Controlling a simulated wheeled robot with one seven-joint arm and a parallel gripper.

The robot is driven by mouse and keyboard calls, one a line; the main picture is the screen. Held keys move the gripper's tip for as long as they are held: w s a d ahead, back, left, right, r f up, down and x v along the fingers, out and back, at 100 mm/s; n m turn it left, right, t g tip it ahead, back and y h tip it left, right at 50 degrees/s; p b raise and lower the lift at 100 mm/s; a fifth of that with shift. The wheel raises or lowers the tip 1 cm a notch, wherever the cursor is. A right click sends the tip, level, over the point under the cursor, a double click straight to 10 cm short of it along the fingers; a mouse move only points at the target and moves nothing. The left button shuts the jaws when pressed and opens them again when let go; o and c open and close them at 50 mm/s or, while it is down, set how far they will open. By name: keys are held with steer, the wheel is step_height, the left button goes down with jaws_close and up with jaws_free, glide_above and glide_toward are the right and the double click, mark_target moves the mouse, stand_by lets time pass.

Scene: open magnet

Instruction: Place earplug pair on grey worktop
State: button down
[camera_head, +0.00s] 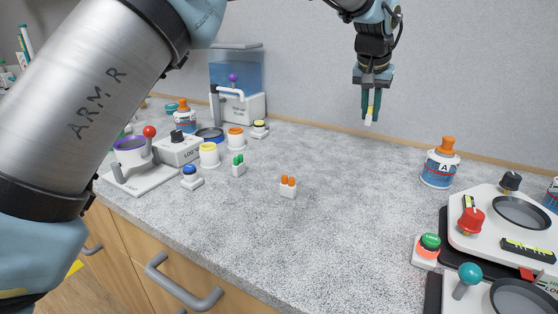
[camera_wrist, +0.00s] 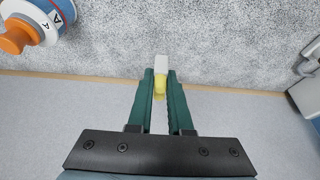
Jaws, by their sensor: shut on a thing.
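My gripper (camera_head: 371,104) hangs pointing down over the rear part of the grey speckled worktop (camera_head: 330,235). It is shut on a yellow earplug pair (camera_head: 369,119) with a white base. In the wrist view the yellow and white earplug pair (camera_wrist: 160,66) sits between the green fingertips (camera_wrist: 160,80), white end outward. The earplug pair appears to be held above the worktop, clear of it.
An orange earplug pair (camera_head: 288,187) and a green earplug pair (camera_head: 238,167) stand on the worktop. A blue bottle with orange cap (camera_head: 440,165) stands at the right near the wall. Hotplate devices (camera_head: 490,235) fill the right. Jars and devices crowd the left.

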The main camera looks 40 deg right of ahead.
steer(key=shift+s+f+p, duration=0.15)
steer(key=shift+f+p, duration=0.6)
steer(key=shift+f, duration=4.25)
steer(key=c, duration=0.8)
jaws_free()
steer(key=shift+c, duration=0.2)
steer(key=b+v, duration=0.2)
steer(key=v, duration=1)
